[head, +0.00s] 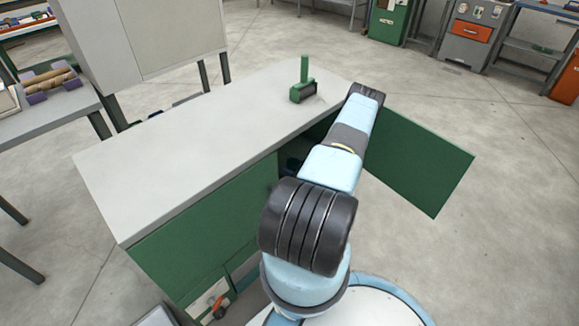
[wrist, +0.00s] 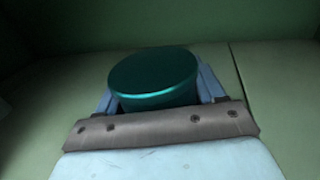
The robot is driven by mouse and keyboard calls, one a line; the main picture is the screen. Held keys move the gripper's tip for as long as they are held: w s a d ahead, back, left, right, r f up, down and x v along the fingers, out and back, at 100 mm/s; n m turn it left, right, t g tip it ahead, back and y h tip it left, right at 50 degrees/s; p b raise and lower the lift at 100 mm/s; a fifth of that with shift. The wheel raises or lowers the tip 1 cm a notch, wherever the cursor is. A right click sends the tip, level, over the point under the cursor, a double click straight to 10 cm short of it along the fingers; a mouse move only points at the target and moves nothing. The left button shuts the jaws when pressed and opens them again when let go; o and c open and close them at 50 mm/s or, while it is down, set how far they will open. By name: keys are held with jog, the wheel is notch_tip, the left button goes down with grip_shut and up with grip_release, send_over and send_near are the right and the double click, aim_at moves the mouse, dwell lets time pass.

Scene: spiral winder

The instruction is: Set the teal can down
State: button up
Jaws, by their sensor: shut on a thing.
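The teal can (wrist: 155,75) shows in the wrist view with its round flat top toward the camera. My gripper (wrist: 158,92) is shut on it, with a blue-grey finger on each side. The can's lower part is hidden behind my gripper's brown padded edge, so I cannot tell whether its base touches the surface below. In the head view the can and my gripper are hidden; my arm reaches down into the open green cabinet under the grey worktop (head: 205,140).
The cabinet's green door (head: 420,163) stands open to the right. Inside, the wrist view shows a pale greenish floor (wrist: 275,105) with a seam and a dark green wall (wrist: 150,22) behind. A green tool (head: 304,85) with a dark roller stands on the worktop. Room around the can looks clear.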

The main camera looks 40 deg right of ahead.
jog(key=o, duration=1.2)
jog(key=shift+o, duration=0.2)
jog(key=shift+s, duration=0.1)
jog(key=v, duration=1.1)
jog(key=shift+s+d+r, duration=0.1)
jog(key=shift+s+d, duration=0.05)
jog(key=shift+s, duration=0.25)
